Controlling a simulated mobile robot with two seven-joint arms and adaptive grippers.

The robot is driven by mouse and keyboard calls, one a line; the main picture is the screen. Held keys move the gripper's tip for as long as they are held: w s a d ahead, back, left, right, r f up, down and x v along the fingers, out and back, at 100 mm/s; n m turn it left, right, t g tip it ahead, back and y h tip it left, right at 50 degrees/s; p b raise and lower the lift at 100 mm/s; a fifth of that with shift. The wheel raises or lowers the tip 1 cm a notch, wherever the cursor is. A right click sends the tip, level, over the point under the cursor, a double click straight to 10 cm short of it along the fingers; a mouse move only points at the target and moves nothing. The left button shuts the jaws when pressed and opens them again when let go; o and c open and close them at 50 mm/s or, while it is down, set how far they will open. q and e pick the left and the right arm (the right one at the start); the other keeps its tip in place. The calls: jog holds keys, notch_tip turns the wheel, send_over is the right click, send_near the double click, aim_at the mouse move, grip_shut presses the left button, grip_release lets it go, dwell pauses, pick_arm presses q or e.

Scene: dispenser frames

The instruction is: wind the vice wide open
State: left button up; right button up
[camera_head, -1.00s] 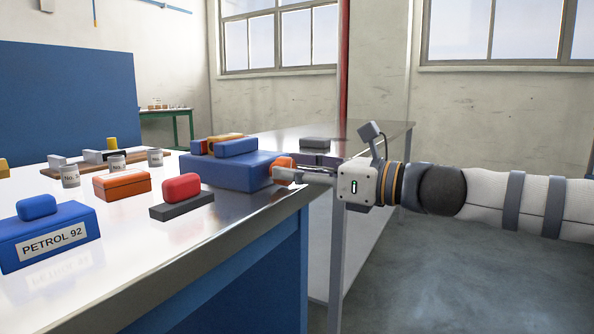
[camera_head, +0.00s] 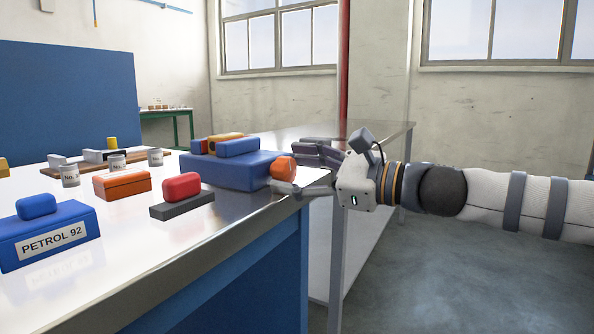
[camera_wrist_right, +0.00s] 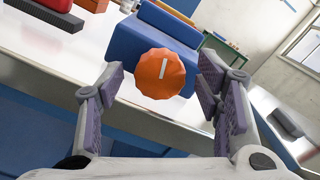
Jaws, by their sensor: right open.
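The vice is a blue block (camera_head: 232,171) near the bench's right edge, with two blue jaws on top. The nearer jaw (camera_head: 238,147) stands a little apart from the farther jaw (camera_head: 198,147), and an orange-yellow piece (camera_head: 224,138) shows between and behind them. An orange knob (camera_head: 283,169) is on the vice's near right end; its white mark shows in the right wrist view (camera_wrist_right: 160,82). My right gripper (camera_head: 302,170) is open, its fingers spread either side of the knob in the right wrist view, apart from it. My left gripper is out of view.
On the bench (camera_head: 128,279) are a blue box labelled PETROL 92 (camera_head: 50,237), an orange box (camera_head: 122,185), a red block on a dark base (camera_head: 182,188) and several grey cans (camera_head: 70,176).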

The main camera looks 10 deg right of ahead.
jog(key=v, duration=1.2)
jog(key=w+a+m+b, duration=0.1)
jog(key=w+a, duration=0.1)
jog(key=a, duration=0.1)
jog(key=w+a+m+b, duration=0.1)
jog(key=w+a+m, duration=0.1)
jog(key=w+a, duration=0.1)
jog(key=w+a+m+b, duration=0.2)
jog(key=a, duration=0.1)
jog(key=shift+w+a+f, duration=0.15)
jog(key=shift+w+a, duration=0.05)
jog(key=shift+a, duration=0.1)
jog(key=shift+c, duration=0.3)
